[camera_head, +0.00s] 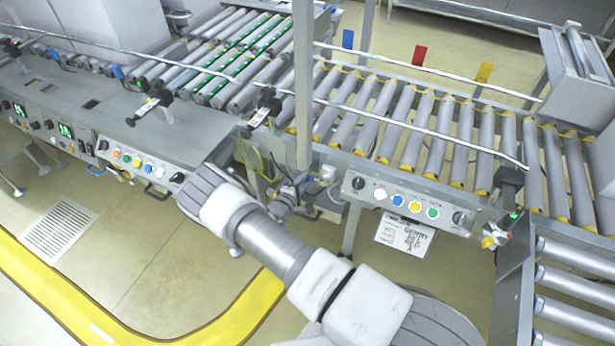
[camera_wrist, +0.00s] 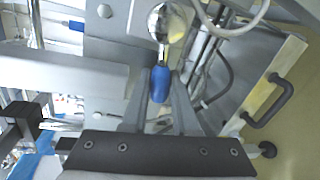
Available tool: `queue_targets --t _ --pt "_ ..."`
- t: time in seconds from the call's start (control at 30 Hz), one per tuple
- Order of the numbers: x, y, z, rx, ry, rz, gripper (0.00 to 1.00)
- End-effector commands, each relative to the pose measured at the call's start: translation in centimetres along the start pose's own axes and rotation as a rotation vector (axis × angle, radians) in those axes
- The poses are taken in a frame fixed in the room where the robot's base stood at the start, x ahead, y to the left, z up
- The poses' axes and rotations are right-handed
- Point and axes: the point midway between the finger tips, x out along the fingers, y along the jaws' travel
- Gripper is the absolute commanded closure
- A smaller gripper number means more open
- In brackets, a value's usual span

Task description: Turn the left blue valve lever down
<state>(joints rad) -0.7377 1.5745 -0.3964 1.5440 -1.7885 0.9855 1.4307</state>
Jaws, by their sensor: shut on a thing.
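In the wrist view, a blue valve lever (camera_wrist: 160,88) with a shiny rounded metal fitting (camera_wrist: 168,22) at its far end lies between the two grey fingers of my gripper (camera_wrist: 161,76). The fingers are shut on the blue handle, one on each side. Which way the lever points relative to the floor cannot be told from this view. A second blue handle-like piece (camera_wrist: 76,25) shows at upper left in the wrist view. In the head view my arm reaches to the front of the conveyor line, and its own wrist hides the fingers and the held lever.
A control panel with coloured buttons (camera_head: 138,160) is on the left bench; another panel (camera_head: 405,204) is on the right conveyor (camera_head: 455,140). A vertical post (camera_head: 303,85) stands between them. Cables (camera_wrist: 212,75) and a black handle (camera_wrist: 274,100) lie close to the gripper. Open floor is in front.

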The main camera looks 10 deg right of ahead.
Motion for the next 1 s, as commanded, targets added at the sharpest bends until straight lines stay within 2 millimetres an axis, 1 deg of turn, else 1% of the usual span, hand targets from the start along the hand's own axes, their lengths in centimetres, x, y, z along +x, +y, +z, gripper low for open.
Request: queue_targets --t 0.3,0.73,0.77,0.8,0.9,1.0 --pt "-0.24 0.43 -0.12 0.076 0.018 -0.002 1.0" --pt "-0.23 0.43 -0.14 0.082 0.019 -0.002 1.0" --pt "-0.22 0.43 -0.14 0.082 0.019 -0.002 0.67" --pt "-0.22 0.44 -0.13 0.082 0.019 -0.002 0.6" --pt "-0.18 0.47 -0.1 0.082 0.018 -0.001 0.43" --pt "-0.14 0.53 -0.06 0.082 0.018 0.001 0.43"
